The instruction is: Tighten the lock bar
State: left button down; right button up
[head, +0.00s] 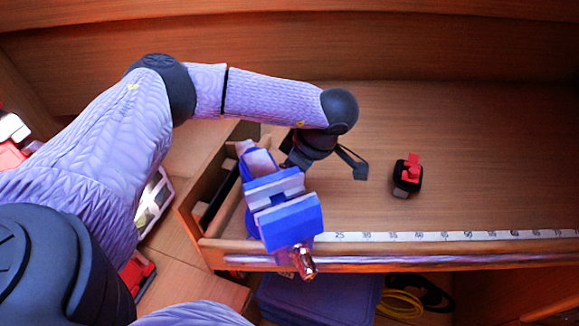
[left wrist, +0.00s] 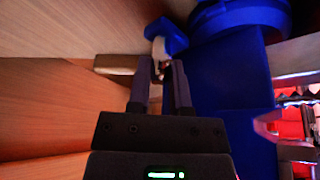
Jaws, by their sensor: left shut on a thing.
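A blue bench vise (head: 283,212) with grey jaws and a coppery screw end stands at the front left edge of the wooden bench. In the left wrist view, its blue body (left wrist: 225,90) fills the right side. A pale short lock bar (left wrist: 158,48) comes out beside a blue lug (left wrist: 169,36). My left gripper (left wrist: 162,72) is shut on the lock bar, its dark fingers at the bar's lower end. In the head view, the gripper is behind the vise, mostly hidden by my wrist, and the bar cannot be made out. My right gripper is out of view.
A small black and red object (head: 408,174) stands on the bench to the right. A measuring strip (head: 440,236) runs along the front edge. The bench's right side is mostly clear. Yellow and black coils (head: 405,300) lie below.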

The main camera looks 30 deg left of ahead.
pick_arm(q)
jog(key=shift+s+f, duration=0.15)
jog(key=c, duration=0.7)
grip_release()
jog(key=shift+s, duration=0.1)
jog(key=shift+o, duration=0.8)
jog(key=v, duration=1)
jog(key=shift+r, duration=0.2)
